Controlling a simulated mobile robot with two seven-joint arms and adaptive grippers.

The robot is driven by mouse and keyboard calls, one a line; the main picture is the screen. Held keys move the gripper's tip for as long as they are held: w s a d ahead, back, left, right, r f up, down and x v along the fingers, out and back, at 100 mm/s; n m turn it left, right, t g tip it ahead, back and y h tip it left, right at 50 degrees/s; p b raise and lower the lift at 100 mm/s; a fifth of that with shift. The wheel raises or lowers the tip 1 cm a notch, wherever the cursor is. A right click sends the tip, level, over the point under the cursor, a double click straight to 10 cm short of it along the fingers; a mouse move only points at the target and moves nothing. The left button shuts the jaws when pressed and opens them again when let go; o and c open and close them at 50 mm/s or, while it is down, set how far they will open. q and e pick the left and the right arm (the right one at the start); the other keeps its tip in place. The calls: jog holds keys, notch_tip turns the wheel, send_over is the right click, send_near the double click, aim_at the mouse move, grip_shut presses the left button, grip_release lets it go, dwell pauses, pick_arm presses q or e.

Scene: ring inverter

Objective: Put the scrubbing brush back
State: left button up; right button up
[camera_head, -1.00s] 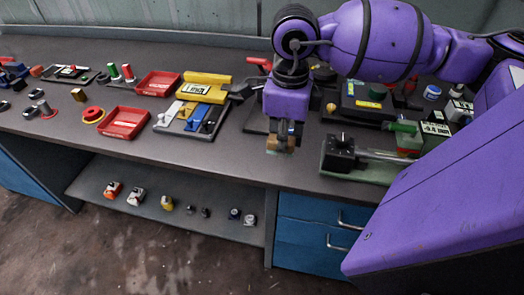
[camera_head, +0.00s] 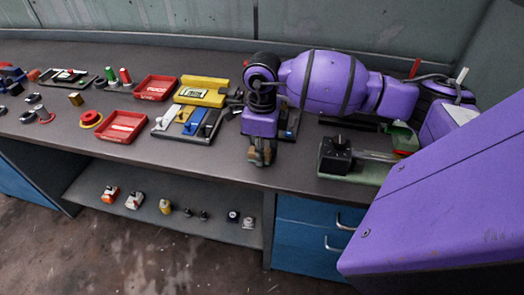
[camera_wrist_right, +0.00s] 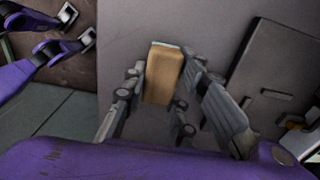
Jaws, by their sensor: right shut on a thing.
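The scrubbing brush shows in the right wrist view as a plain tan block (camera_wrist_right: 163,75) between the fingers of my right gripper (camera_wrist_right: 165,96). In the head view my right gripper (camera_head: 261,154) points down over the front part of the grey counter, shut on the brush, of which little shows. It is right of the board with coloured tools and left of the black vise-like block. Bristles are not visible, and I cannot tell the exact gap to the counter.
Red trays (camera_head: 122,126) are farther left. A black block on a green base (camera_head: 336,154) is at right. The shelf below holds several small items. The counter's front edge is close.

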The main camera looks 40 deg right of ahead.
jog(key=shift+f, duration=0.2)
jog(key=o, duration=1.1)
jog(key=shift+r, duration=0.1)
jog(key=shift+r, duration=0.45)
notch_tip(320, 180, up, 11)
jog(key=shift+r, duration=0.2)
